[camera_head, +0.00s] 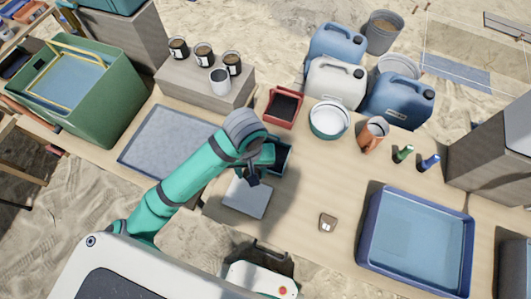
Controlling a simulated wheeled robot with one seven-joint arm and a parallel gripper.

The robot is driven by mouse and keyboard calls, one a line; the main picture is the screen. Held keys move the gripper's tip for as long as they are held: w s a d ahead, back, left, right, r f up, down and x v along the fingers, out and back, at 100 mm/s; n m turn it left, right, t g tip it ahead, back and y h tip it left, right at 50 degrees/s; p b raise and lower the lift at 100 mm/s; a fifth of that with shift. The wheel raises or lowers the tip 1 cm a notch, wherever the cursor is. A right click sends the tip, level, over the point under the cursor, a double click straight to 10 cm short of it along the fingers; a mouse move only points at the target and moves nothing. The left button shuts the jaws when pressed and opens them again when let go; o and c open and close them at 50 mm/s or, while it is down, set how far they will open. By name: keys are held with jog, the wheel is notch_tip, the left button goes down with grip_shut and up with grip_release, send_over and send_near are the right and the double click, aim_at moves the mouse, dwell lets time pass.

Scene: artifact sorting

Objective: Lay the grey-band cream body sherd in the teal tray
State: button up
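The small teal tray (286,158) with a dark inside stands near the middle of the table, partly hidden by my arm. My gripper (254,180) is at the tray's left side, above the far edge of a flat grey plate (247,200). Its fingers are dark and small here, so I cannot tell whether they are open or shut, or whether they hold anything. I cannot make out a grey-band cream sherd for sure. A small brown piece with pale patches (327,222) lies on the bare table to the right of the plate.
A red tray (270,117) stands behind the teal one, with a white-and-teal bowl (329,120) and an orange-brown mug (373,134) to its right. A large blue tub (370,245) fills the front right. A grey mat (165,142) lies left. The table's middle right is mostly clear.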

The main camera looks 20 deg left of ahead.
jog(key=w+f, duration=0.3)
jog(key=w, duration=0.1)
jog(key=w+f, duration=0.2)
jog(key=w, duration=0.2)
jog(key=w+f, duration=0.3)
jog(key=w, duration=0.1)
jog(key=shift+w+a+f, duration=0.15)
jog(key=shift+a+f, duration=0.05)
jog(key=shift+f, duration=0.15)
jog(key=shift+w+f, duration=0.35)
jog(key=shift+f, duration=1.65)
jog(key=o, duration=1)
jog(key=shift+f, duration=0.1)
jog(key=shift+o, duration=0.2)
